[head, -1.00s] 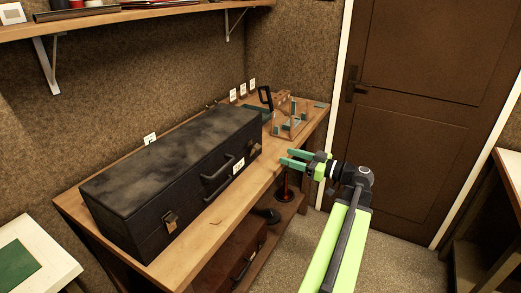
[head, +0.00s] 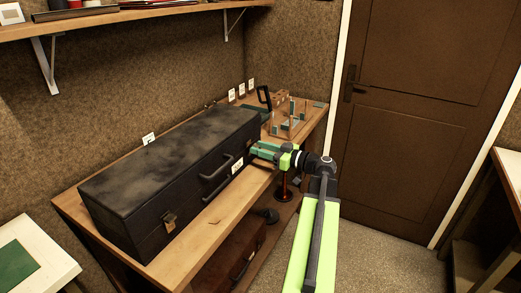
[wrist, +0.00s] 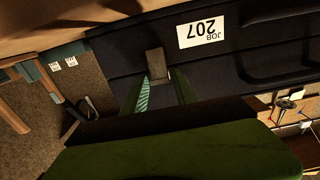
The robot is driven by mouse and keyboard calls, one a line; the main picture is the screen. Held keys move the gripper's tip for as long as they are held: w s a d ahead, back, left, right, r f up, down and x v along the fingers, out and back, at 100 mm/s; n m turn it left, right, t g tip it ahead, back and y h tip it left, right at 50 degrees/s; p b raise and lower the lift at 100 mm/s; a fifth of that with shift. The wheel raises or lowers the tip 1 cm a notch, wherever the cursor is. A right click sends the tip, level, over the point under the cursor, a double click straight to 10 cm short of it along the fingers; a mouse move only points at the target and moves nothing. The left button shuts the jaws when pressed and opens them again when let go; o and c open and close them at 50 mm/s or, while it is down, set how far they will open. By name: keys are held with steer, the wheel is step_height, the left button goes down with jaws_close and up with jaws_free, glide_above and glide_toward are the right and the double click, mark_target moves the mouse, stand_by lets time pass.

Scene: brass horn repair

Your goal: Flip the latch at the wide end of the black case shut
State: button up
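The long black case (head: 165,155) lies shut on the wooden bench, with a handle (head: 216,181) and a white label on its front. One latch (head: 169,218) is near the left end of the front. The other latch, near the right end, shows in the wrist view as a small grey-brown plate (wrist: 155,62). My gripper (head: 257,151) is at the right end of the case front. In the wrist view its fingers (wrist: 163,88) are apart, empty, with the latch just beyond and between their tips. I cannot tell whether the fingers touch it, or the latch's exact position.
The bench (head: 200,235) has a bare front strip. A wooden rack with pegs (head: 290,118) stands behind my gripper at the bench's right end. A brown case (head: 235,255) lies on the lower shelf. A door (head: 430,120) is at the right.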

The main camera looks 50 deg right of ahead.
jaws_close()
steer(key=r+p, duration=0.1)
steer(key=p, duration=0.2)
steer(key=shift+w+r+g, duration=0.15)
steer(key=shift+r+g, duration=0.05)
steer(key=shift+g, duration=0.2)
steer(key=shift+w+a+r+p, duration=0.1)
steer(key=shift+r+p, duration=0.05)
steer(key=shift+p, duration=0.7)
steer(key=shift+w+g+h+p, duration=0.15)
steer(key=shift+g+h+p, duration=0.15)
steer(key=shift+g+p, duration=0.35)
steer(key=shift+w+g+p, duration=0.15)
steer(key=shift+g+p, duration=0.1)
steer(key=shift+p, duration=0.35)
steer(key=shift+f, duration=0.35)
